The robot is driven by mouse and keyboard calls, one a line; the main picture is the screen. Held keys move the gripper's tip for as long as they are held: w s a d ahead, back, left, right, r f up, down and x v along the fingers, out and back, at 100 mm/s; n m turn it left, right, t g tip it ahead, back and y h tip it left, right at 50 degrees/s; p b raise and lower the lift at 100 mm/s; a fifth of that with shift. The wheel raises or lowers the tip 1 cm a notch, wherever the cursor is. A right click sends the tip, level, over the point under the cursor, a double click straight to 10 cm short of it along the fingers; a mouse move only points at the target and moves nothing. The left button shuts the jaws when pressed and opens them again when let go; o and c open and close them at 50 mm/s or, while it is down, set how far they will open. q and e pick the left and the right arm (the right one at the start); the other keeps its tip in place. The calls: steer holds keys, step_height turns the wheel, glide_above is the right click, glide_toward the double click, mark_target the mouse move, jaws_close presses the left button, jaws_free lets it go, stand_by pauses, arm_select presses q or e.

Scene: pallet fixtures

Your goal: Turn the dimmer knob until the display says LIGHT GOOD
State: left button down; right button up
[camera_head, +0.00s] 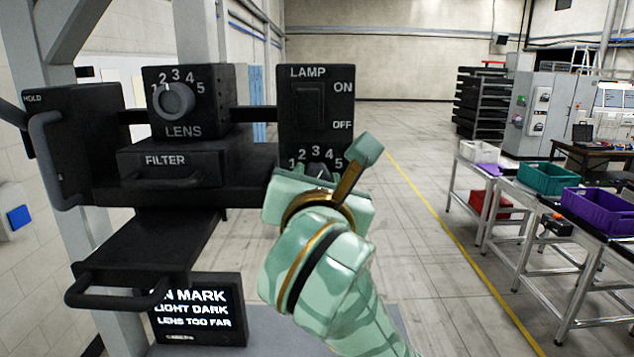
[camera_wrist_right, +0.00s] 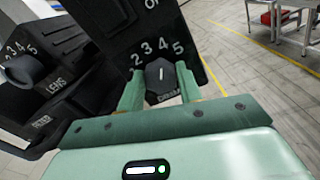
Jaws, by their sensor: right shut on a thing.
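The dimmer knob (camera_wrist_right: 160,82) is a dark knob with a white pointer line, below the lamp switch on a black panel. In the right wrist view its line points up near the 4. My right gripper (camera_wrist_right: 160,88) has one finger on each side of the knob and is shut on it. In the head view the gripper (camera_head: 318,182) hides most of the knob. The display (camera_head: 198,322) at lower left reads ON MARK, LIGHT DARK, LENS TOO FAR; its left edge is partly covered by a handle. My left gripper is not in view.
The lens knob (camera_head: 173,101) stands left of the lamp panel (camera_head: 310,130), above the filter drawer (camera_head: 165,163). Black handles (camera_head: 130,287) stick out at the left. Tables with a teal bin (camera_head: 547,178) and a purple bin (camera_head: 600,208) stand at right, beyond open floor.

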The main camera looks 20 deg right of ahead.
steer(key=shift+f+m+b, duration=0.15)
steer(key=shift+m+b, duration=2.75)
steer(key=shift+b, duration=0.7)
steer(key=o, duration=1)
steer(key=shift+w, duration=0.15)
